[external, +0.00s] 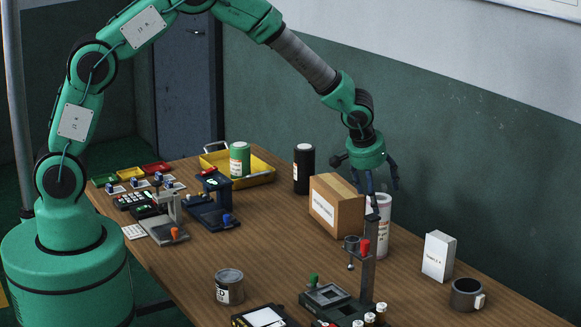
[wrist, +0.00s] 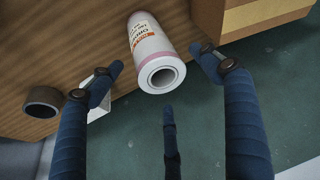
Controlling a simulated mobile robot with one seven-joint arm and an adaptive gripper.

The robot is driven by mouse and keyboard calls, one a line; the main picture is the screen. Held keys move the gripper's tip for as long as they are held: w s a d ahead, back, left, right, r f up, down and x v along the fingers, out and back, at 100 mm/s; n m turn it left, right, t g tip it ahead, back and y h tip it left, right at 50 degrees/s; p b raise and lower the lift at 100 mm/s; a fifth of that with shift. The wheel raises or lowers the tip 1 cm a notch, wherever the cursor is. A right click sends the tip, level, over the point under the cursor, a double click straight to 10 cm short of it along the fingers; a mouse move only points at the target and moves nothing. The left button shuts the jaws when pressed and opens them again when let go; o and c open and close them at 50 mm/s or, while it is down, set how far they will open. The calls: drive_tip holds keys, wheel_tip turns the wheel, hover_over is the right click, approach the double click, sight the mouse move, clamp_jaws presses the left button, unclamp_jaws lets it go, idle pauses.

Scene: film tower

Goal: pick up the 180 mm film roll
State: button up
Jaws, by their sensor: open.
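A white and pink film roll (external: 383,228) stands upright on the table beside the cardboard box, partly hidden behind the test stand. It also shows in the wrist view (wrist: 154,50), with its hollow end toward the camera and an orange and white label. Its size marking is not readable. A green and white roll (external: 239,158) and a black roll (external: 304,168) stand farther back. My gripper (external: 381,184) is above the white and pink roll, its dark fingers spread and empty. In the wrist view my gripper (wrist: 157,64) has fingers on both sides of the roll, apart from it.
The cardboard box (external: 337,205) is close beside the roll. A test stand (external: 367,262) rises in front of it. A yellow tray (external: 262,178) is at the back. The table's middle is clear.

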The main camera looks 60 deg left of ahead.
drive_tip(key=shift+b+x, duration=0.4)
drive_tip(key=shift+x, duration=1.95)
drive_tip(key=c, duration=1.9)
drive_tip(key=shift+r, duration=0.15)
drive_tip(key=s+a+r, duration=0.1)
drive_tip(key=s, duration=0.4)
drive_tip(key=s+a+r+p, duration=0.1)
drive_tip(key=s+r, duration=0.1)
drive_tip(key=s, duration=0.3)
drive_tip(key=s+a+r, duration=0.1)
drive_tip(key=s, duration=0.4)
drive_tip(key=shift+s+a+r, duration=0.2)
drive_tip(key=shift+s+r, duration=0.1)
drive_tip(key=shift+r, duration=0.1)
